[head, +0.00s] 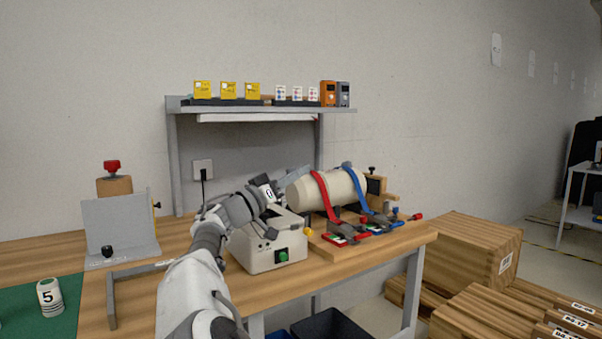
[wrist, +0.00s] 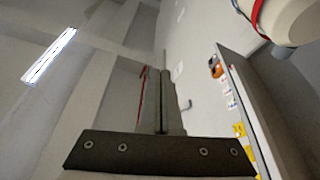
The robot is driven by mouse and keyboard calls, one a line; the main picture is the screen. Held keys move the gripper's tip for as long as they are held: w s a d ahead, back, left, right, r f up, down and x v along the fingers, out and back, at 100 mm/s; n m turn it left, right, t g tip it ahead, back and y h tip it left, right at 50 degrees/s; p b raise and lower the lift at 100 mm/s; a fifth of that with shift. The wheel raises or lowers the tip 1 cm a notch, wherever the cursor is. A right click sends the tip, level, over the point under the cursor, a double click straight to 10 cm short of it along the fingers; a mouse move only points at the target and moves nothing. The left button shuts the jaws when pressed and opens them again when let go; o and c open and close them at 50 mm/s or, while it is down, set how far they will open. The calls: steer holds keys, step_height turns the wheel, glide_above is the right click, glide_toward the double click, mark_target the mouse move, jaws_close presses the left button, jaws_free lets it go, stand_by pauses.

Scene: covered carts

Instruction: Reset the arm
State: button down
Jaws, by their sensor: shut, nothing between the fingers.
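My gripper (head: 300,174) is raised over the workbench, above a beige box with a green button (head: 270,247). Its fingers point right and slightly up, close to the left end of a cream cylinder (head: 335,188); I cannot tell whether they touch it. In the wrist view the two fingers of my gripper (wrist: 163,78) lie together, shut, with nothing between them. The cream cylinder also shows at the top right of the wrist view (wrist: 285,18), apart from the fingers.
Red (head: 320,196) and blue straps (head: 360,188) hold the cylinder on a wooden stand. A shelf (head: 172,104) with small boxes stands behind. A grey angled plate (head: 120,225) stands on the bench at left. Wooden crates (head: 470,250) are at right. Space above the bench's left side is clear.

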steer(key=s+d+f+m+g+y, duration=0.1)
steer(key=s+d+f+g+y, duration=0.15)
steer(key=d, duration=0.75)
steer(key=s+d+f+g+y, duration=0.1)
steer(key=s+d+f+g, duration=0.25)
steer(key=d, duration=0.75)
steer(key=s+d+f+n+g+y, duration=0.1)
steer(key=s+d+f+g+y, duration=0.4)
steer(key=s+f, duration=0.55)
steer(key=s+a+f+n+t+y, duration=0.1)
steer(key=s+a+f+n+y, duration=0.2)
steer(key=s, duration=0.6)
steer(key=s+a+n+t+y+p, duration=0.15)
steer(key=s+a, duration=0.35)
steer(key=s, duration=0.5)
steer(key=s+a+f+n+y+b, duration=0.15)
steer(key=s+a+y, duration=0.25)
steer(key=s, duration=0.5)
step_height(320, 180, up, 24)
steer(key=p, duration=2.5)
steer(key=shift+d, duration=0.3)
steer(key=shift+w+f, duration=0.1)
steer(key=shift+f, duration=0.05)
